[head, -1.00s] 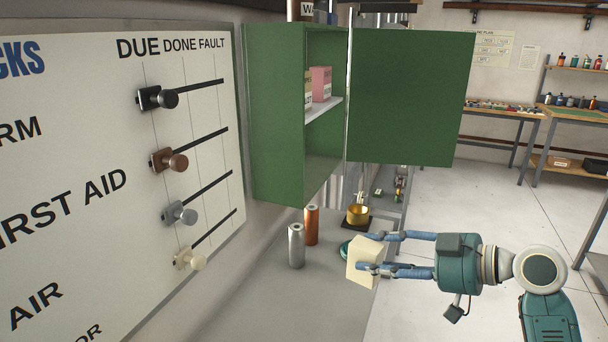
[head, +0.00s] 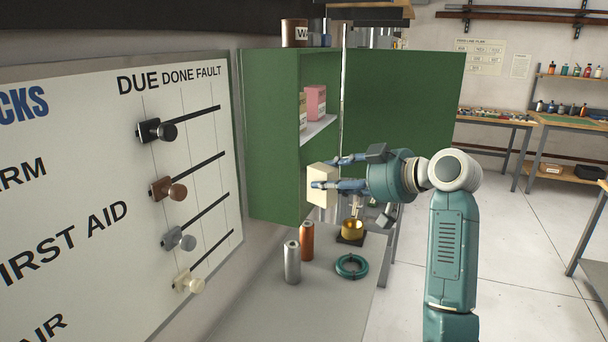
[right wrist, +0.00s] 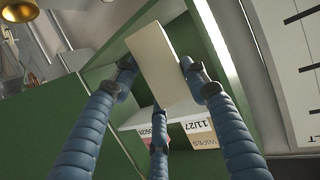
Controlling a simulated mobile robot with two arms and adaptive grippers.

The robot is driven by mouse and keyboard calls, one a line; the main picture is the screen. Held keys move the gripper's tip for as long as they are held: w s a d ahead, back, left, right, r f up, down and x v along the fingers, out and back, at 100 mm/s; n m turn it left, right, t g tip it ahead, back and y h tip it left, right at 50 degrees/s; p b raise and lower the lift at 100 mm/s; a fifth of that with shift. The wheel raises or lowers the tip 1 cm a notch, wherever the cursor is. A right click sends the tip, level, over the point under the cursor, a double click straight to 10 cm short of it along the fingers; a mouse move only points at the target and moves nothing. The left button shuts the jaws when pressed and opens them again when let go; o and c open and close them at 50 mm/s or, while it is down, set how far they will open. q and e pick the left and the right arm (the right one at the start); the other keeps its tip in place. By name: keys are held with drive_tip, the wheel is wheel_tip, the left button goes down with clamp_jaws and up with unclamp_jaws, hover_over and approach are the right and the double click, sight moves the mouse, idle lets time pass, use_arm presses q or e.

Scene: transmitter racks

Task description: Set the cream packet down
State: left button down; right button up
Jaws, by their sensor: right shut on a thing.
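The cream packet (head: 321,187) is a plain pale block. My right gripper (head: 325,174) is shut on it and holds it in the air at the open front of the green cabinet (head: 272,140). In the right wrist view the packet (right wrist: 163,62) sits between the blue fingers (right wrist: 158,75), with the cabinet's white shelf (right wrist: 137,119) beyond it. On that shelf are a pink packet (head: 315,102) and another labelled packet (head: 302,112), partly hidden by the cabinet side. My left gripper is not in view.
The green door (head: 400,100) stands open to the right. On the grey bench below are a silver cylinder (head: 292,263), a copper cylinder (head: 307,241), a teal ring (head: 351,266) and a brass cup (head: 352,229). A board with sliding knobs (head: 110,190) is at the left.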

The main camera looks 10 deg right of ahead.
drive_tip(key=w+a+p, duration=0.1)
drive_tip(key=w, duration=0.1)
drive_tip(key=w+a+p, duration=0.1)
drive_tip(key=w+a, duration=0.1)
drive_tip(key=w+a+p, duration=0.1)
drive_tip(key=w, duration=0.2)
drive_tip(key=shift+a+r, duration=0.15)
drive_tip(key=shift+a, duration=0.2)
drive_tip(key=shift+w+a+f+p, duration=0.1)
drive_tip(key=shift+w+f+p, duration=0.05)
drive_tip(key=shift+f+p, duration=0.15)
wheel_tip(320, 180, down, 3)
drive_tip(key=shift+r+p, duration=0.1)
drive_tip(key=shift+p, duration=0.8)
drive_tip(key=o, duration=1.1)
drive_tip(key=shift+f, duration=0.2)
drive_tip(key=shift+o, duration=0.3)
